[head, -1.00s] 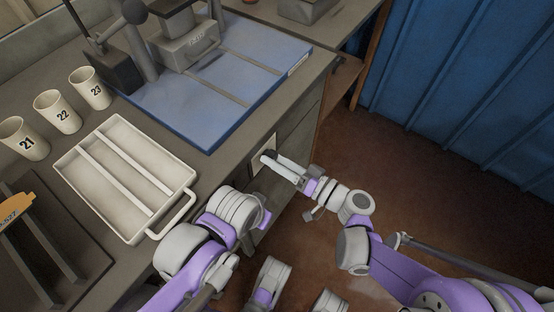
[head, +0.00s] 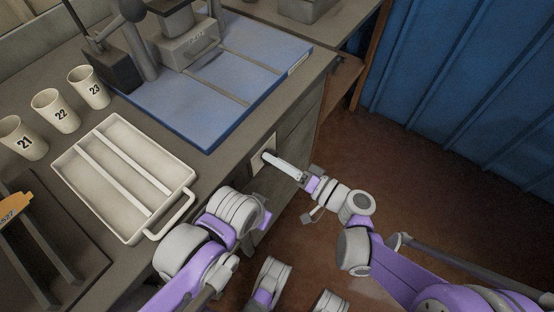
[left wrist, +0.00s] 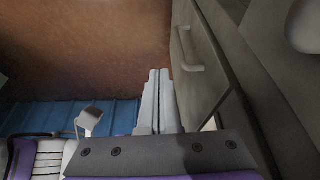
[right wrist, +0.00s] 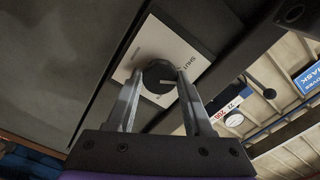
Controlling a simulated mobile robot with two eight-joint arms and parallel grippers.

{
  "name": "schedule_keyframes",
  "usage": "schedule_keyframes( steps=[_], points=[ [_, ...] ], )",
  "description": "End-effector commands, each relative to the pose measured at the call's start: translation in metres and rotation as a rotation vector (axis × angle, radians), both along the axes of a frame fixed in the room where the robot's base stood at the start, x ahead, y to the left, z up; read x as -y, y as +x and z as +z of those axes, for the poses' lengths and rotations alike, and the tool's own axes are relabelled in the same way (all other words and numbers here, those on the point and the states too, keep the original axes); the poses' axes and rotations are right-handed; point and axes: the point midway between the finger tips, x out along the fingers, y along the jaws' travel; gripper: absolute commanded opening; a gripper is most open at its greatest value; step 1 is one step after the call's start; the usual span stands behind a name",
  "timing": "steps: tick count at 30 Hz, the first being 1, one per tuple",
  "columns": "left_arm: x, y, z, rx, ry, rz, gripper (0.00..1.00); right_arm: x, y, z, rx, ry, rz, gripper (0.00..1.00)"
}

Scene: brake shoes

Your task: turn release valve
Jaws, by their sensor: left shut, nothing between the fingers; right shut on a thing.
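The release valve is a dark round knob (right wrist: 159,76) on a pale plate (right wrist: 182,42) with lettering that seems to read "SHUT". In the head view the plate (head: 258,166) is on the front of the bench, below the top edge. My right gripper (head: 268,156) is at the plate, and in the right wrist view its fingers (right wrist: 158,85) are shut on the knob, one on each side. My left gripper (left wrist: 158,75) is shut and empty, beside the bench front with a drawer handle (left wrist: 190,50). The left fingertips are hidden in the head view.
On the bench stand a white divided tray (head: 187,203), cups marked 21 (head: 20,140), 22 (head: 54,110) and 23 (head: 88,86), and a blue board (head: 215,135) with a grey press (head: 188,48). The brown floor (head: 410,185) right of the bench is clear.

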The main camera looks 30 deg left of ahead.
Motion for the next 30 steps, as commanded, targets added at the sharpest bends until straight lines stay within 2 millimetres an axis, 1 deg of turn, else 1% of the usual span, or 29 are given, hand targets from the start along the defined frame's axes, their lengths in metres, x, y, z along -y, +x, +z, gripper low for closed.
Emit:
schedule_keyframes(
  steps=[30],
  points=[
    [0.0,0.003,-0.019,-0.005,0.0,0.0,0.0,0.0,0.0,-0.001,-0.957,0.074,0.0,0.0]
  ],
)
